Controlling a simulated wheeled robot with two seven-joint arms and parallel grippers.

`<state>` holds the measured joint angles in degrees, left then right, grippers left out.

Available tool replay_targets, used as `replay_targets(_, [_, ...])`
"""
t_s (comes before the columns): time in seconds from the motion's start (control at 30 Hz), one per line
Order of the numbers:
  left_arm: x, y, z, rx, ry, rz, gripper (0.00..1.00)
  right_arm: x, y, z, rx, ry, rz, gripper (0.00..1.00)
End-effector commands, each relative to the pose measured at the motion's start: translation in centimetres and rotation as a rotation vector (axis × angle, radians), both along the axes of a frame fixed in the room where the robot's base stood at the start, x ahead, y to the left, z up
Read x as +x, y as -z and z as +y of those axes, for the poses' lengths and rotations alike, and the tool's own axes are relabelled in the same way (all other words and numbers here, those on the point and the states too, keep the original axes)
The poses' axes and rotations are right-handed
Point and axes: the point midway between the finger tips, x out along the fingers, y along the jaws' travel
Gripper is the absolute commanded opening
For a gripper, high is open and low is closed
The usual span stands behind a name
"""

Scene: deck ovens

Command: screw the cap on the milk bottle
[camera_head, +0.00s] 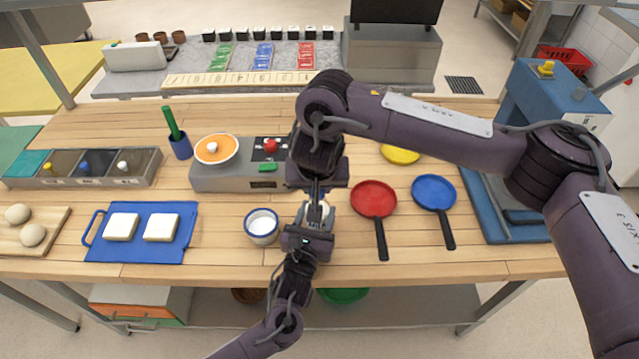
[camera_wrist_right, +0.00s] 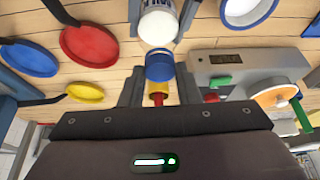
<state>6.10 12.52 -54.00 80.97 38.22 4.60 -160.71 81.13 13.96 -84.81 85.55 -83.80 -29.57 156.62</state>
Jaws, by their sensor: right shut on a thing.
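The white milk bottle (camera_wrist_right: 158,22) with dark lettering shows at the top of the right wrist view. In the head view the bottle (camera_head: 319,212) is mostly hidden between my two grippers. My left gripper (camera_head: 314,216) has its fingers on both sides of the bottle and looks shut on it. My right gripper (camera_wrist_right: 158,78) is shut on the blue cap (camera_wrist_right: 158,66), with yellow and red parts showing behind it. The right gripper also shows in the head view (camera_head: 319,192). The cap lines up with the bottle's mouth; I cannot tell whether they touch.
A white cup with blue rim (camera_head: 262,226) stands close left of the bottle. A red pan (camera_head: 374,199) and a blue pan (camera_head: 434,192) lie to the right. A grey device (camera_head: 235,178) stands behind. A blue board (camera_head: 140,247) with white blocks lies left.

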Motion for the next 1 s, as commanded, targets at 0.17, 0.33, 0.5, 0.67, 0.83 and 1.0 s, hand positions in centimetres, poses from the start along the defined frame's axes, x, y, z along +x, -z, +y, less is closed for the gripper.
replay_targets(0.17, [0.02,0.0,-0.13,0.001,0.003,0.001,0.0,-0.14,-0.04,0.35,0.003,0.134,-0.001,0.09])
replay_targets(0.33, [0.02,0.0,-0.14,0.001,0.003,0.001,0.0,-0.14,0.04,0.24,0.005,0.16,0.0,0.09])
replay_targets(0.5, [0.01,-0.01,-0.14,0.0,0.003,0.001,0.0,-0.14,0.04,0.24,0.005,0.159,0.0,0.09])
replay_targets(0.67, [0.01,-0.01,-0.14,0.0,0.003,0.001,0.0,-0.1,0.02,0.2,0.005,0.159,-0.001,0.5])
replay_targets(0.83, [0.0,-0.01,-0.11,0.0,0.002,0.001,0.0,-0.05,0.01,0.14,0.004,0.159,-0.002,0.51])
replay_targets(1.0, [0.0,-0.02,-0.08,0.0,0.002,0.001,0.0,0.07,-0.6,0.12,0.004,0.159,-0.006,0.51])
